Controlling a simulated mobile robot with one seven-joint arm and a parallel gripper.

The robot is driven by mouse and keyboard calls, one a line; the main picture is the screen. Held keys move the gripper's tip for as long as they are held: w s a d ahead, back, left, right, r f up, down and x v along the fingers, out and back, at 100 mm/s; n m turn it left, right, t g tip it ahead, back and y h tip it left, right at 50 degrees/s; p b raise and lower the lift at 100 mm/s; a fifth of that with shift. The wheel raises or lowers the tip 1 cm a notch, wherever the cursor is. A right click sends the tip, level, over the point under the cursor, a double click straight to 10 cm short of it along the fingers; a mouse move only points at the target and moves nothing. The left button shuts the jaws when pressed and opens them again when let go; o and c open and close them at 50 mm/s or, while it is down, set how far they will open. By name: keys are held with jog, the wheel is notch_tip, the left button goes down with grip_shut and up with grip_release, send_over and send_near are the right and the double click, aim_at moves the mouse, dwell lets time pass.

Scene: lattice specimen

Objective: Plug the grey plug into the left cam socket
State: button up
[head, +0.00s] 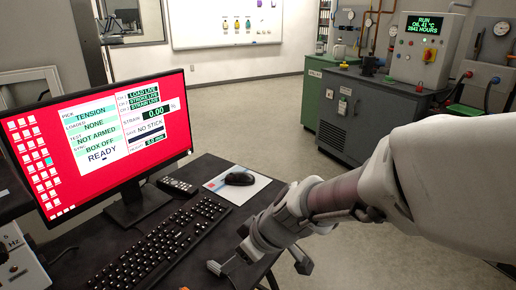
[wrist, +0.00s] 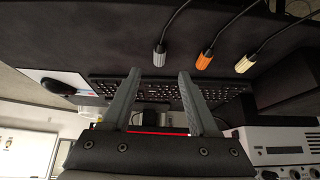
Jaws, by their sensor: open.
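The grey plug (wrist: 160,57) lies on the dark desktop in the wrist view, its cable running up out of frame. It is just beyond my fingertips, in line with the gap between them. My gripper (wrist: 160,73) is open, with nothing between its fingers. In the head view my gripper (head: 258,264) is over the desk's near right edge, and the plug cannot be made out there. An orange plug (wrist: 204,60) and a cream plug (wrist: 244,64) lie to the right of the grey one. I cannot make out the left cam socket in either view.
The monitor (head: 100,135), keyboard (head: 165,240), mouse (head: 239,178) and remote-like handset (head: 178,186) occupy the desk. A pale instrument box (wrist: 285,145) stands at the wrist view's lower right. A grey cabinet (head: 375,110) stands across open floor.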

aim_at(223, 276)
jog(key=b+x, duration=0.4)
jog(key=x, duration=0.5)
jog(key=shift+w+f+b, duration=0.1)
jog(key=shift+f+b, duration=0.1)
jog(key=shift+b, duration=0.1)
jog(key=shift+c, duration=0.2)
grip_shut()
jog(key=shift+r+p, duration=1.9)
jog(key=shift+r, duration=0.65)
